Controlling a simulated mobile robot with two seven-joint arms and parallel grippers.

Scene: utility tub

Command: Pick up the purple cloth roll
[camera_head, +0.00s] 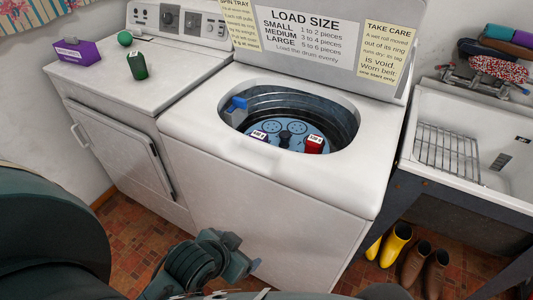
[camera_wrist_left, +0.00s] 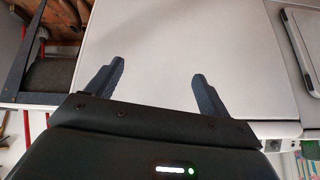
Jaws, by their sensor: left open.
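A purple roll (camera_head: 523,39), which looks like the purple cloth roll, lies at the top right edge above the sink. It is in a pile with a teal roll (camera_head: 499,32), a dark blue roll (camera_head: 484,48) and a red-and-white patterned roll (camera_head: 499,68). My left gripper (camera_head: 246,254) is low at the bottom of the head view, in front of the washer and far from the pile. In the left wrist view, its two fingers (camera_wrist_left: 155,72) are apart with nothing between them. My right gripper is not in view.
The open washer (camera_head: 290,190) holds a red labelled item (camera_head: 314,145) and a blue item (camera_head: 236,104) in its tub. The sink (camera_head: 505,130) with a wire rack (camera_head: 447,151) stands right. Boots (camera_head: 395,246) are below.

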